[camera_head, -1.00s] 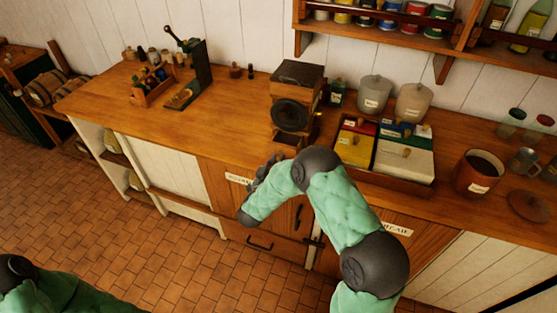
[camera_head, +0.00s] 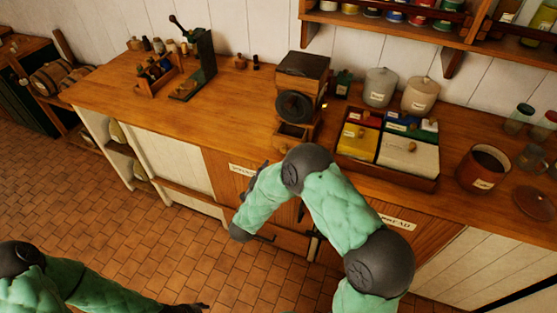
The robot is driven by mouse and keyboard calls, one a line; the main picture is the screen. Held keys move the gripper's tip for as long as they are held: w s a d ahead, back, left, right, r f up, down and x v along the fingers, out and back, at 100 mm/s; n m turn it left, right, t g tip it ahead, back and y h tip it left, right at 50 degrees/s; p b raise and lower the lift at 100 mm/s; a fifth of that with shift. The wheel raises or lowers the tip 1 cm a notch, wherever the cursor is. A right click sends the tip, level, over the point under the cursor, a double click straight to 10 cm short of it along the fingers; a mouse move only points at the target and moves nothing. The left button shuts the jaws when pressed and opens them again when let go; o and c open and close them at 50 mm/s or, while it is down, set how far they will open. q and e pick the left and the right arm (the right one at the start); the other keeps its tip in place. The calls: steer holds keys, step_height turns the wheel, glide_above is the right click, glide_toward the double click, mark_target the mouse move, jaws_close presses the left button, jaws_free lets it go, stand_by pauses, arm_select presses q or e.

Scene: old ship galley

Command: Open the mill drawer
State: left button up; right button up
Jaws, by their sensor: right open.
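The mill (camera_head: 302,68) is a wooden box with a dark round wheel on its front, standing on the wooden counter. Its small drawer (camera_head: 291,132) is low on the front, below the wheel. The drawer appears to stick out, with a dark hollow showing at its top. My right gripper (camera_head: 264,168) is open, in front of the counter edge and apart from the drawer, to its lower left. My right forearm hides much of this gripper. My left gripper (camera_head: 192,306) is low at the bottom edge, far from the mill; its fingers are too small to read.
A tray (camera_head: 386,177) of coloured boxes stands right of the mill, with two pale canisters (camera_head: 380,88) behind and a brown pot (camera_head: 482,168) farther right. A bottle rack (camera_head: 157,80) stands at the left.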

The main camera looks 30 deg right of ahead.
steer(key=shift+v, duration=2.1)
steer(key=s+a+f+n+g+y, duration=0.1)
steer(key=a+f+n+y, duration=0.2)
steer(key=f+y, duration=0.45)
steer(key=a+f+n+g+y, duration=0.1)
steer(key=a+f+n+y, duration=0.25)
steer(key=f, duration=0.65)
steer(key=s+a+f+n+g+y, duration=0.1)
steer(key=s+a+f+g+y, duration=0.1)
steer(key=s, duration=0.5)
steer(key=s+a+f+n+g+y, duration=0.1)
steer(key=s+a+f+g+y, duration=0.1)
steer(key=s, duration=0.5)
steer(key=s+a+f+n+g+y, duration=0.2)
steer(key=s+a+f+g, duration=0.2)
steer(key=s, duration=0.3)
steer(key=shift+s+a+f+g+y, duration=0.2)
steer(key=shift+s+a+g+y, duration=0.15)
steer(key=shift+g, duration=0.25)
steer(key=shift+d, duration=0.1)
